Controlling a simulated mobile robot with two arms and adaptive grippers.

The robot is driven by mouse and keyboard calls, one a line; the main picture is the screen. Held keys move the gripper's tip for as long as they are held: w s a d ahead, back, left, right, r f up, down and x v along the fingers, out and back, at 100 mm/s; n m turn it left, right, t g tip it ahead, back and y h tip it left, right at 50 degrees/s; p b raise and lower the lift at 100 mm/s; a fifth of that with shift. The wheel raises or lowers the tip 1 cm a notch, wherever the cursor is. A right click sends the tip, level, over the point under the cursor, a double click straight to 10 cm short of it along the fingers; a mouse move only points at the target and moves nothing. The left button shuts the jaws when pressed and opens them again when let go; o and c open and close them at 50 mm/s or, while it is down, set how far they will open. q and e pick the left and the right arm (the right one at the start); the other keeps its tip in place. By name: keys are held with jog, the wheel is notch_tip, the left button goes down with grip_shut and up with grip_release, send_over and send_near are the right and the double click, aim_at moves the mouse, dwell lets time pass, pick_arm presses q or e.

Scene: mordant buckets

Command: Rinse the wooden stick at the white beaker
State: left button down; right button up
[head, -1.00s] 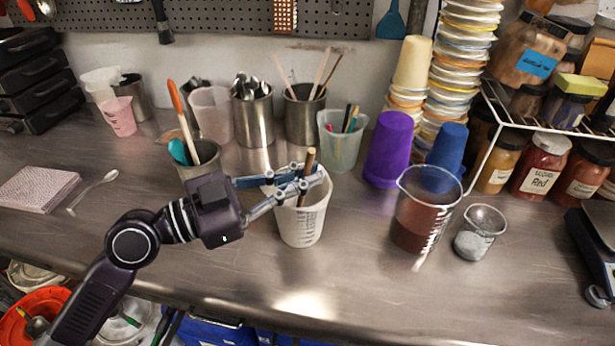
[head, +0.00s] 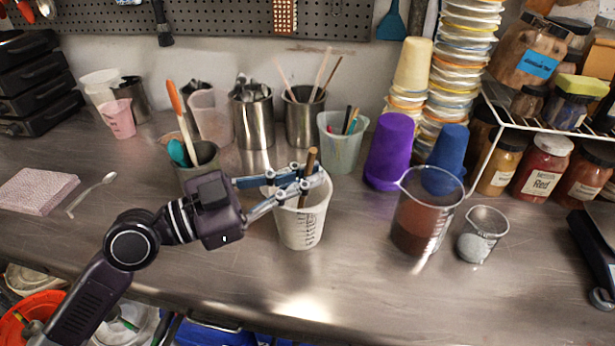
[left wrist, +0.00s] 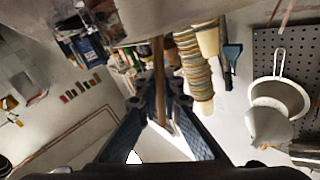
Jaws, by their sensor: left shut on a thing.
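The white beaker (head: 301,226) stands upright on the steel counter near the middle of the head view. The wooden stick (head: 308,163) is upright, with its lower end inside the beaker's mouth; that lower end is hidden by the wall. My left gripper (head: 307,181) is shut on the stick, just above the beaker's rim. In the left wrist view the stick (left wrist: 159,85) runs between the two fingers. My right gripper is not in view.
A glass beaker of reddish-brown liquid (head: 416,238) and a small beaker of grey powder (head: 478,244) stand to the right. Metal cups with utensils (head: 252,122) and a purple cup (head: 391,150) stand behind. The counter's front is clear.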

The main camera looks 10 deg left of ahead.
pick_arm(q)
jog(key=shift+s+a+b, duration=0.3)
jog(key=shift+s, duration=0.05)
jog(key=shift+p+x, duration=0.35)
jog(key=shift+x, duration=0.5)
notch_tip(320, 180, up, 12)
jog(key=p, duration=0.9)
jog(key=shift+w+r, duration=0.1)
jog(key=shift+r, duration=0.1)
dwell(2.5)
